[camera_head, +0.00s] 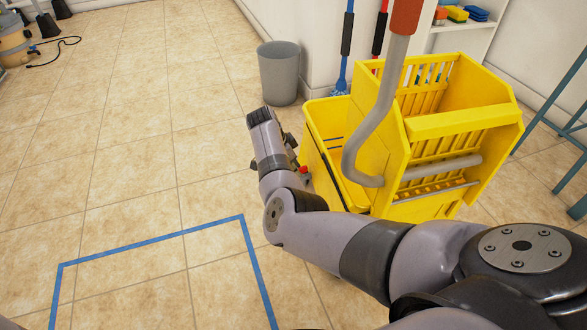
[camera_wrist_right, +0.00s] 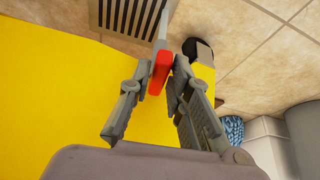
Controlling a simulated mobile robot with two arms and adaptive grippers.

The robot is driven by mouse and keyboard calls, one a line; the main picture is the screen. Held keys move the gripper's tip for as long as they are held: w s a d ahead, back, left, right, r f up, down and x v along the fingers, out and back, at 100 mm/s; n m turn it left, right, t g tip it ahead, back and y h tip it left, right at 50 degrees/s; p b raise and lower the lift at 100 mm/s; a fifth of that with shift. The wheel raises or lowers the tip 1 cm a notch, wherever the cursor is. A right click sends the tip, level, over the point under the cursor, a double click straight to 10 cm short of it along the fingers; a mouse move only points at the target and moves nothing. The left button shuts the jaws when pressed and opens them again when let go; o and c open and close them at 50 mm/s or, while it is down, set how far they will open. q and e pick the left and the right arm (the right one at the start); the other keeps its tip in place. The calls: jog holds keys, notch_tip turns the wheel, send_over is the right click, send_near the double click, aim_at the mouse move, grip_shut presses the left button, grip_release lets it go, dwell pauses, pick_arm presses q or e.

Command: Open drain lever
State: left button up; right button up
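The yellow mop wringer bucket (camera_head: 330,125) stands on the tiled floor at the right of the head view. Its drain lever has a red end, small in the head view (camera_head: 304,171) and larger in the right wrist view (camera_wrist_right: 160,72). My right gripper (camera_wrist_right: 162,68) is at the bucket's lower left side. Its two fingers close in on the red end from both sides and appear to touch it. In the head view my right wrist and arm hide most of this gripper. My left gripper is out of view.
A floor drain grate (camera_wrist_right: 122,16) lies beside the bucket. A grey bin (camera_head: 279,72) stands behind it near the wall. Blue tape (camera_head: 150,242) marks the floor at lower left. A curved grey handle (camera_head: 378,120) rises at the wringer.

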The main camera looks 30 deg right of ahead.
jog(key=shift+o, duration=1.4)
jog(key=v, duration=1.2)
jog(key=shift+d, duration=0.15)
